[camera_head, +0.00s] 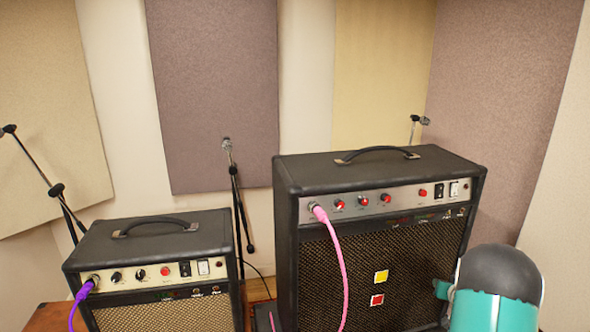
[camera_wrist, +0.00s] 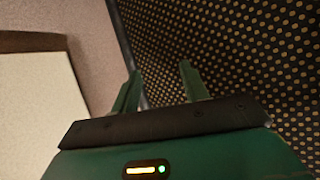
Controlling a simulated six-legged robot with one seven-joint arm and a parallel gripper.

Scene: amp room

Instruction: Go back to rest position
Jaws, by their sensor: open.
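My gripper (camera_wrist: 160,85) shows in the wrist view with its two green fingers apart and nothing between them. It is in front of the dotted grille cloth of an amp (camera_wrist: 250,50); I cannot tell if it touches. In the head view my teal and black arm is at the lower right, in front of the right edge of the large amp (camera_head: 385,170). The fingers are hidden there. The large amp has red-capped knobs, a pink cable (camera_head: 340,265) plugged in at its left, and a yellow and a red square on its grille.
A smaller amp (camera_head: 155,240) with a purple cable (camera_head: 82,295) stands at the left. Microphone stands are behind the amps, one between them (camera_head: 236,190) and one at the far left (camera_head: 50,180). Acoustic panels (camera_head: 212,90) cover the walls.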

